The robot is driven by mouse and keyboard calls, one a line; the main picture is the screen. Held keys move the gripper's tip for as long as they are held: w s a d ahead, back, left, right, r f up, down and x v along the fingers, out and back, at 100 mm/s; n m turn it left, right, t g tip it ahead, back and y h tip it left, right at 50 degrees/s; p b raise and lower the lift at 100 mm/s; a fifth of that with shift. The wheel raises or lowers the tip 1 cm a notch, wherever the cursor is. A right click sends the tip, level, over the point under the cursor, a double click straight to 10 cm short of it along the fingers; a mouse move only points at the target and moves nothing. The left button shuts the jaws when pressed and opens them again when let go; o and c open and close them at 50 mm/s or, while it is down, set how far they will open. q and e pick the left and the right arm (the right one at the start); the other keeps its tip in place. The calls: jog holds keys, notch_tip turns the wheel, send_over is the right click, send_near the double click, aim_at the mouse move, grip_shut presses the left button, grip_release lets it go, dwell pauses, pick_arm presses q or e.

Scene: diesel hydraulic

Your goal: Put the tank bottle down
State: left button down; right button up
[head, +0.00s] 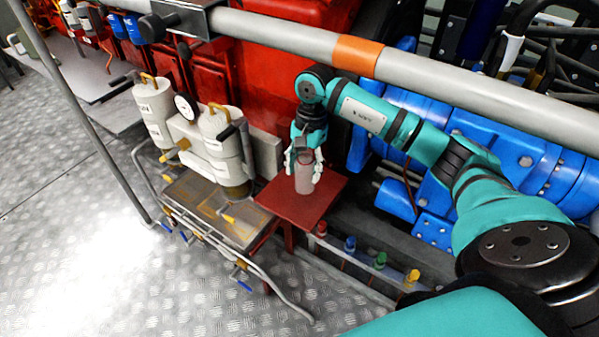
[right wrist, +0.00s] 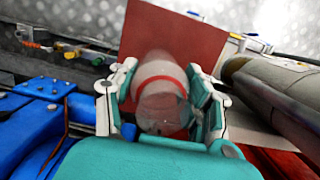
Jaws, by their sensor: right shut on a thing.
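The tank bottle (head: 304,181) is a pale grey cylinder with a red ring, upright over the dark red square plate (head: 329,188). My right gripper (head: 304,160) is shut on the bottle's upper part from above. In the right wrist view the bottle (right wrist: 161,92) sits between both fingers of the gripper (right wrist: 165,100), with the red plate (right wrist: 185,38) behind it. The bottle's base appears at or very close to the plate; I cannot tell whether it touches. My left gripper is not in view.
White canisters with a gauge (head: 200,135) stand on a metal tray left of the plate. A grey pipe with an orange band (head: 357,54) runs above. Blue machinery (head: 520,150) is at right. Coloured valves (head: 380,260) line the front. Open floor lies left.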

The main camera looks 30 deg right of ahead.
aim_at(299, 173)
jog(key=shift+w+a, duration=0.15)
jog(key=shift+w, duration=0.85)
jog(key=shift+f, duration=1.85)
jog(key=shift+f, duration=0.1)
jog(key=o, duration=1.2)
